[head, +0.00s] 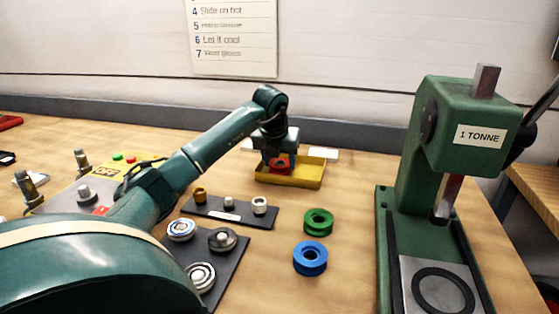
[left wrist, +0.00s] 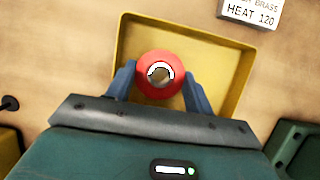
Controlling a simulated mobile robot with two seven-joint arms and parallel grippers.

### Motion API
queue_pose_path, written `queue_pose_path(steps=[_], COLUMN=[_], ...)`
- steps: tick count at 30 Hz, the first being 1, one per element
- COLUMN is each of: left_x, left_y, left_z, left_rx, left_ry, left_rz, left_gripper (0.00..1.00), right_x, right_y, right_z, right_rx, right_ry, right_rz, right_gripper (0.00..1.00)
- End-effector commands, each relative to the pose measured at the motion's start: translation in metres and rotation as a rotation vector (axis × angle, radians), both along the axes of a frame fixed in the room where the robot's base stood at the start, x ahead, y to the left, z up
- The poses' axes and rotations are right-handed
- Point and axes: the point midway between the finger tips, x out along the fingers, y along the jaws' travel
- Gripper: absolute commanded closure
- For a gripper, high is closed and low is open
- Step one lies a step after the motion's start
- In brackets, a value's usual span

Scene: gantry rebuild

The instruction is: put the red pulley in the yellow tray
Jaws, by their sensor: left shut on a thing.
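The red pulley (head: 280,165) is between the fingers of my left gripper (head: 277,158), over the yellow tray (head: 303,180) at the back middle of the bench. In the left wrist view my left gripper (left wrist: 160,88) is shut on the red pulley (left wrist: 160,66), a finger on each side. The yellow tray (left wrist: 238,82) lies behind the pulley there, and its visible floor is empty. I cannot tell whether the pulley touches the tray floor. My right gripper is in neither view.
A green pulley (head: 318,222) and a blue pulley (head: 310,258) lie in front of the tray. Dark mats with bearings (head: 201,277) and small fittings (head: 260,205) are to their left. A green press (head: 420,150) stands at right. A label block (left wrist: 250,12) is beside the tray.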

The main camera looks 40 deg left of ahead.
Motion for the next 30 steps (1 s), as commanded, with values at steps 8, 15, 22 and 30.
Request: queue_pose_path(steps=[8,15,22,30], left_x=[0.0,0.0,-0.001,-0.018], left_y=[0.0,0.0,-0.001,-0.01], left_z=[-0.001,-0.001,0.006,0.055], left_rx=[0.0,0.0,0.001,0.001], left_ry=[-0.002,-0.001,-0.003,-0.005], left_rz=[0.0,0.0,0.0,-0.002], left_gripper=[0.74,0.39,0.39,0.39], right_x=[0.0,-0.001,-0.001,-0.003], right_y=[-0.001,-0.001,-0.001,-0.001], right_z=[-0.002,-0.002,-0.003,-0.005], right_rx=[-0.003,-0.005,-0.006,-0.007], right_ry=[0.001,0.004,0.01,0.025], right_rz=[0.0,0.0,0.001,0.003], right_gripper=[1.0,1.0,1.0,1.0])
